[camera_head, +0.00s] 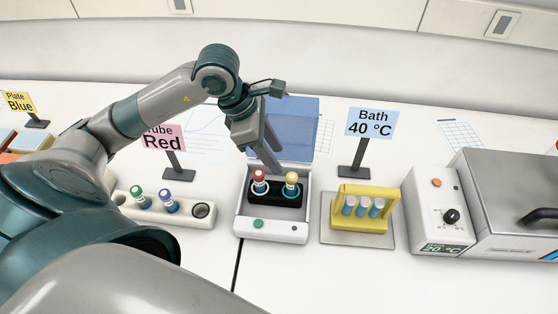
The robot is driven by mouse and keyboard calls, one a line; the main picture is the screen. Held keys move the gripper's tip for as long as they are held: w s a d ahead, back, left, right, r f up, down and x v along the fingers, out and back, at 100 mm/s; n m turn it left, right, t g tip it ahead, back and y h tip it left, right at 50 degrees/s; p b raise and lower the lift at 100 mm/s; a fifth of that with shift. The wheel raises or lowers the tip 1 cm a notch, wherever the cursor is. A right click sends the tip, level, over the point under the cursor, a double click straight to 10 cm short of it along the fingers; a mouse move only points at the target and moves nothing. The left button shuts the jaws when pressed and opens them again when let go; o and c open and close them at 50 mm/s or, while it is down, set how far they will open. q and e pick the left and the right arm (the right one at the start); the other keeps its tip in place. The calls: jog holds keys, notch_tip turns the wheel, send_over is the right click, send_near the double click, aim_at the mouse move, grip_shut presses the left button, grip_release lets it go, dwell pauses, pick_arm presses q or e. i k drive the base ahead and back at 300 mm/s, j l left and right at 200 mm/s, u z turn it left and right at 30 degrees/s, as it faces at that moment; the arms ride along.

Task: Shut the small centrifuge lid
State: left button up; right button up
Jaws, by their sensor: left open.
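The small centrifuge (243,215) stands in the middle of the bench. It is a white box with a green button on its front. A red-capped tube (259,181) and a yellow-capped tube (291,184) stand in its black rotor block. Its blue see-through lid (298,125) is open and stands up at the back. My left gripper (272,160) is open and points down at the rear of the centrifuge, in front of the lid's left part. I cannot tell whether it touches the lid. My right gripper is not in view.
A white rack (183,213) with green- and blue-capped tubes is left of the centrifuge. A yellow rack (367,217) of tubes is to its right, then a water bath (437,210). Red (167,140) and Bath (372,123) signs stand behind. The front bench is clear.

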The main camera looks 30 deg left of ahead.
aim_at(294, 120)
jog(key=u, duration=1)
